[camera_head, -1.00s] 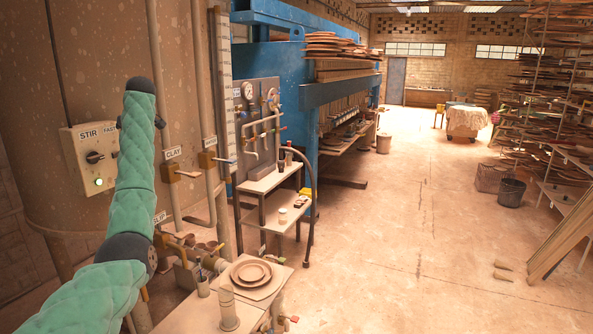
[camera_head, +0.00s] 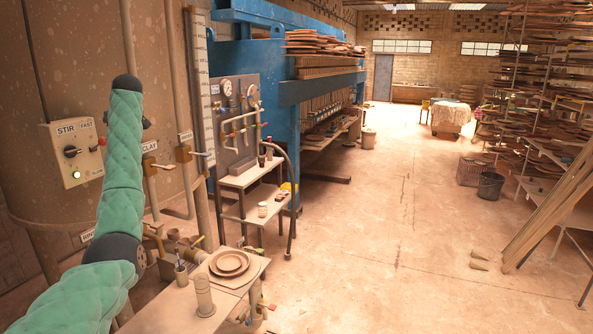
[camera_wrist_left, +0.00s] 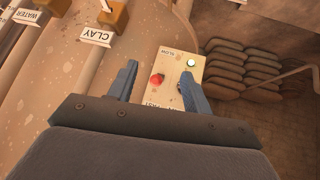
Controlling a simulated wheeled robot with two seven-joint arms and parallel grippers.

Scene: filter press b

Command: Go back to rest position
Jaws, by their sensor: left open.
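My left arm (camera_head: 122,150), in green padding, rises at the left of the head view in front of a large tan tank. My left gripper (camera_wrist_left: 158,90) shows in the wrist view with two blue-grey fingers apart and nothing seen between them. Its fingers are over the cream STIR control box (camera_wrist_left: 163,107), which has a red button (camera_wrist_left: 157,80) and a lit green lamp (camera_wrist_left: 190,63). One finger partly covers the box's dark knob; contact cannot be told. In the head view the STIR box (camera_head: 60,163) is left of my arm. My right gripper is not in view.
Pipes with a CLAY valve (camera_head: 150,163) stand right of the arm. Below are a bench with stacked brown plates (camera_head: 230,263) and a small shelf cart (camera_head: 250,176). A blue press (camera_head: 225,60) stands behind. The floor (camera_head: 400,220) at centre right is clear.

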